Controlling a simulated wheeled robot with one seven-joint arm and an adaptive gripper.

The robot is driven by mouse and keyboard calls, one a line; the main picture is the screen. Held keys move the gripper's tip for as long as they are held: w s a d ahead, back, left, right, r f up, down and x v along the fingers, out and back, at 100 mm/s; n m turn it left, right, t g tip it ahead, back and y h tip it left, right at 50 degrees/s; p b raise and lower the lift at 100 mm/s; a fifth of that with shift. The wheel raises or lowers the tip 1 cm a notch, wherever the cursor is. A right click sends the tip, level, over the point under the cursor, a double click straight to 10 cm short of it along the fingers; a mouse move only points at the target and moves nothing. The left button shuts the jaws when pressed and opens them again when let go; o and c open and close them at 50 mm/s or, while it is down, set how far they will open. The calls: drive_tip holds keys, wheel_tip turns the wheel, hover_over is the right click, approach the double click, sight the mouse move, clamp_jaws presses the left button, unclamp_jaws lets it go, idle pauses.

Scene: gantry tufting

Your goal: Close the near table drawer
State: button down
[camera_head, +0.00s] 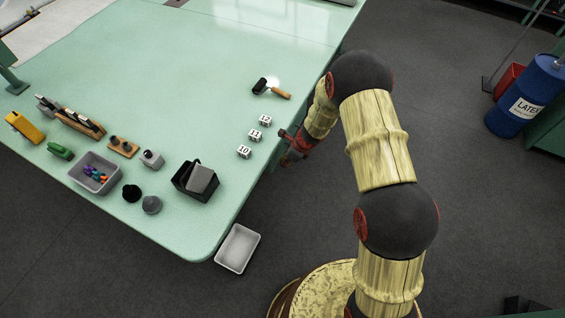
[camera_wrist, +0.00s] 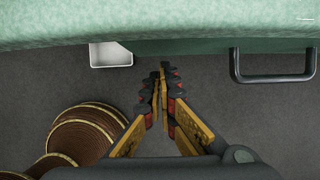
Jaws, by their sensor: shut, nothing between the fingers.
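The green table (camera_head: 190,75) fills the left of the head view, and its edge (camera_wrist: 140,22) runs across the top of the wrist view. Below that edge a green drawer front (camera_wrist: 200,46) shows, with a dark bar handle (camera_wrist: 272,79) at the right. How far this drawer stands out cannot be told, and the tabletop hides it in the head view. My gripper (camera_wrist: 162,80) is shut and empty, left of the handle and apart from it. In the head view my gripper (camera_head: 285,145) is beside the table's right edge, near the numbered blocks.
A pale open bin (camera_head: 237,248) is by the table's near corner, also in the wrist view (camera_wrist: 110,55). Numbered blocks (camera_head: 255,134), a roller (camera_head: 271,88) and a black holder (camera_head: 182,184) stand on the table. A blue barrel (camera_head: 525,95) stands right; grey floor between is clear.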

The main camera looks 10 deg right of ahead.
drive_tip(key=s+d+f+p+v, duration=0.1)
drive_tip(key=d+p+v, duration=0.1)
drive_tip(key=v, duration=0.9)
drive_tip(key=shift+s+p, duration=0.2)
drive_tip(key=shift+p, duration=0.45)
